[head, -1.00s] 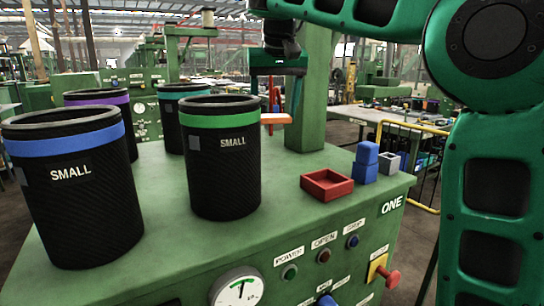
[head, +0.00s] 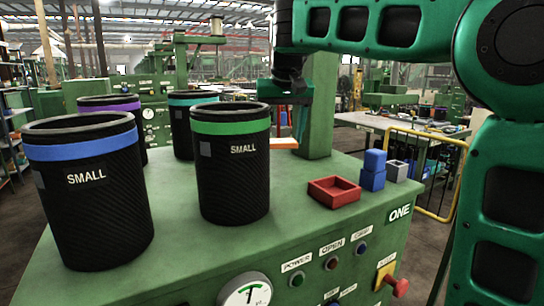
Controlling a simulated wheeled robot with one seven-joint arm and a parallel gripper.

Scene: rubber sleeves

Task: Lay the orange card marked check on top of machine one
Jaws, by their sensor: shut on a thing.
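Machine one (head: 290,225) is the green machine with ONE on its front and a flat green top. My gripper (head: 283,128) is beyond the green-banded sleeve, in front of the machine's green post. It is shut on the orange card (head: 284,144), which shows nearly edge-on low over the back of the top. Whether the card touches the top I cannot tell. Its check mark is not readable, and the sleeve hides part of the fingers and perhaps the card's left end.
Black sleeves with green (head: 230,165), blue (head: 85,195), purple (head: 113,104) and teal (head: 183,125) bands stand on the left. A red tray (head: 334,192), blue blocks (head: 373,170) and a grey block (head: 397,171) are on the right. The middle top is clear.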

